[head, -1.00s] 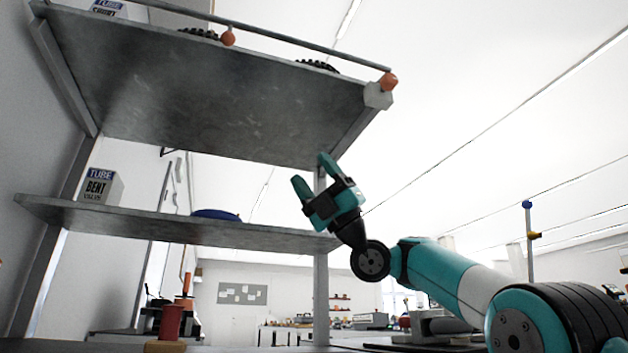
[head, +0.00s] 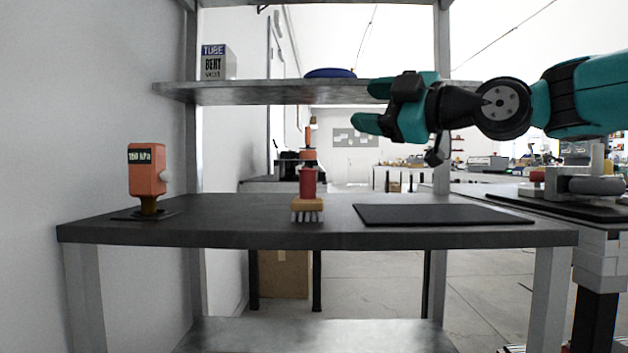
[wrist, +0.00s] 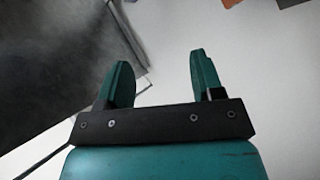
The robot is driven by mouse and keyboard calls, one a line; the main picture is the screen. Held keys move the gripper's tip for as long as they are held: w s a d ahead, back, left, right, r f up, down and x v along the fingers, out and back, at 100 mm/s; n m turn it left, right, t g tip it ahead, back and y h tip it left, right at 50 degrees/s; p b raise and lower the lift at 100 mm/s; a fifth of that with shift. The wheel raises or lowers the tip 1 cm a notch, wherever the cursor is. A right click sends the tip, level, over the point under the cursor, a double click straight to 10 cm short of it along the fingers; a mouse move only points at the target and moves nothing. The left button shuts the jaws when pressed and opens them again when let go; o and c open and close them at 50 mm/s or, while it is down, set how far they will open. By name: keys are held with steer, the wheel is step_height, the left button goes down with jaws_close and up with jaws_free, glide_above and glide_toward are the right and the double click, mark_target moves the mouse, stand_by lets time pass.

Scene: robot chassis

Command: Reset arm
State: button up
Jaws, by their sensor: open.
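My gripper (head: 372,106) is in the head view, stretched out to the left above the workbench and in front of the middle shelf's right part. Its two teal fingers point left, one above the other, with a gap between them. In the wrist view the fingers (wrist: 158,82) stand apart with nothing between them. My teal and black arm comes in from the right edge of the head view.
The dark workbench (head: 250,232) holds an orange gauge (head: 147,172), a brush (head: 307,204) with a red handle, and a black mat (head: 440,214). The shelf (head: 240,94) above carries a tube box (head: 216,68) and a blue disc (head: 330,73).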

steer(key=s+f+m+g+h+p, duration=0.6)
steer(key=s+f+m, duration=0.3)
steer(key=s+f, duration=0.55)
steer(key=s+d+f+m+g+h+p, duration=0.25)
steer(key=s+f, duration=0.25)
steer(key=s, duration=0.3)
steer(key=s+d+f+m+g+h+p, duration=0.1)
steer(key=s+d+f+m+g+h, duration=0.25)
steer(key=s+f, duration=0.3)
step_height(320, 180, up, 38)
steer(key=y+p, duration=0.1)
steer(key=p, duration=3.6)
steer(key=shift+a+r+n+g, duration=0.2)
steer(key=shift+a+n+g, duration=0.05)
steer(key=shift+n+g, duration=0.05)
